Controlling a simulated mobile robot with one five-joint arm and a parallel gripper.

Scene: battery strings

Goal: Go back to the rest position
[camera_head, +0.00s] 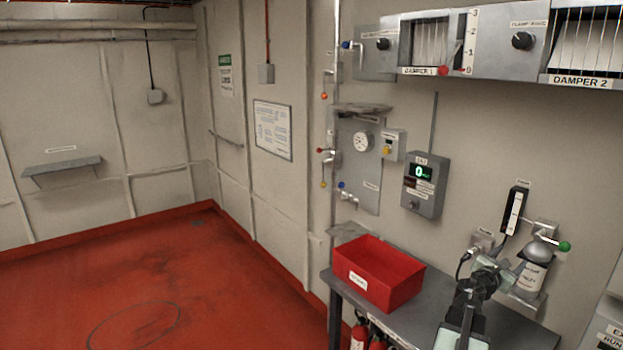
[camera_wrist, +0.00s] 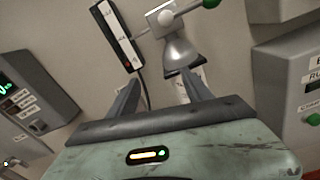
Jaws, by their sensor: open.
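My gripper (camera_wrist: 163,84) is open in the wrist view, its two dark fingers spread apart with nothing seen between them but the wall and part of a fixture. A grey bell-shaped fitting (camera_wrist: 180,52) with a green knob (camera_wrist: 210,3) is on the wall beyond the fingertips. In the head view my arm rises over the right part of the grey bench, in front of the wall. The gripper's fingers are small and hard to make out there. The same fitting (camera_head: 540,251) stands to the right of my arm, above a white labelled container (camera_head: 530,278).
A red bin (camera_head: 378,275) sits on the bench (camera_head: 415,318) left of my arm. A grey meter box (camera_head: 425,186) reading 0 and a black handset-like device (camera_head: 514,210) hang on the wall. Fire extinguishers (camera_head: 359,335) are under the bench. The red floor (camera_head: 130,290) is open at left.

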